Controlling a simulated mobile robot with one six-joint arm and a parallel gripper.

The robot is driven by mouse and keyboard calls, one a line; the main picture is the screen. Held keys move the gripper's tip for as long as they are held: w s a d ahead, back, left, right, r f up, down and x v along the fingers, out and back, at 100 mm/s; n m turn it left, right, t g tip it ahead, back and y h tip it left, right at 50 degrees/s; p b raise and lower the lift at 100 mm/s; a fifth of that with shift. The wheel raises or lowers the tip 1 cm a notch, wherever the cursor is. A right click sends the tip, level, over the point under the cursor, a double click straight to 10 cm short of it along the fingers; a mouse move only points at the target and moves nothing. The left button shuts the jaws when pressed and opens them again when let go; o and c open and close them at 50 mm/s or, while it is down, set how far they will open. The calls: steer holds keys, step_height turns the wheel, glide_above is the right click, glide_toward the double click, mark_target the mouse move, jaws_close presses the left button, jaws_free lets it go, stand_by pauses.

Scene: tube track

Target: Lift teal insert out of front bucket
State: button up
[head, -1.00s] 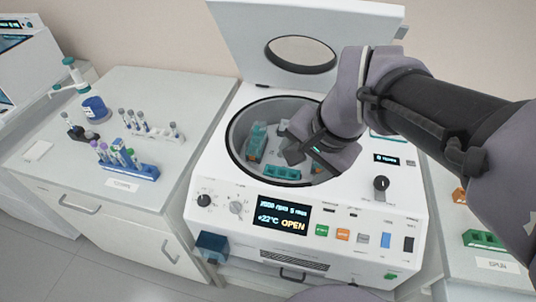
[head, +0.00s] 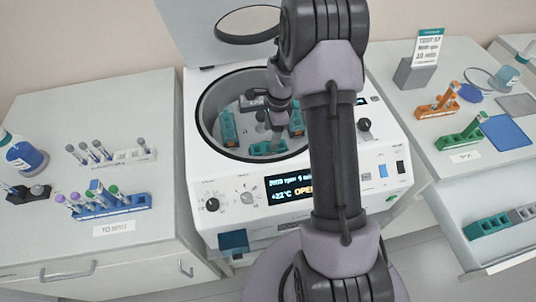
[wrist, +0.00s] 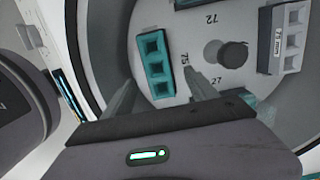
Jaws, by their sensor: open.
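The centrifuge bowl is open. In the head view, a teal insert (head: 267,148) sits at the front of the bowl, just below my gripper (head: 275,128). The wrist view shows a teal insert (wrist: 155,64) with square holes, between and beyond the tips of my gripper (wrist: 160,78). My gripper is open and empty, its fingers apart on either side of that insert in the picture. I cannot tell how far above it the tips are.
Other teal holders stand at the bowl's left (head: 228,128) and right (head: 296,120). The rotor hub (wrist: 232,55) rises in the middle. The raised lid (head: 215,25) is behind. An open drawer (head: 500,240) at right holds a teal insert and a grey one. Tube racks stand left.

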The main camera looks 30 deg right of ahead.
steer(key=f, duration=0.2)
steer(key=f+b, duration=0.1)
steer(key=a+f+b, duration=0.1)
steer(key=f, duration=0.1)
steer(key=shift+s+f, duration=0.1)
steer(key=shift+f, duration=0.2)
steer(key=shift+r, duration=0.1)
steer(key=shift+c, duration=0.9)
steer(key=c, duration=1.2)
step_height(320, 180, up, 10)
steer(key=p, duration=0.3)
steer(key=shift+c, duration=0.3)
steer(key=shift+r, duration=0.1)
step_height(320, 180, up, 6)
steer(key=p, duration=0.5)
glide_above(269, 144)
steer(key=s, duration=0.1)
steer(key=shift+s+a+r, duration=0.1)
steer(key=shift+a, duration=0.15)
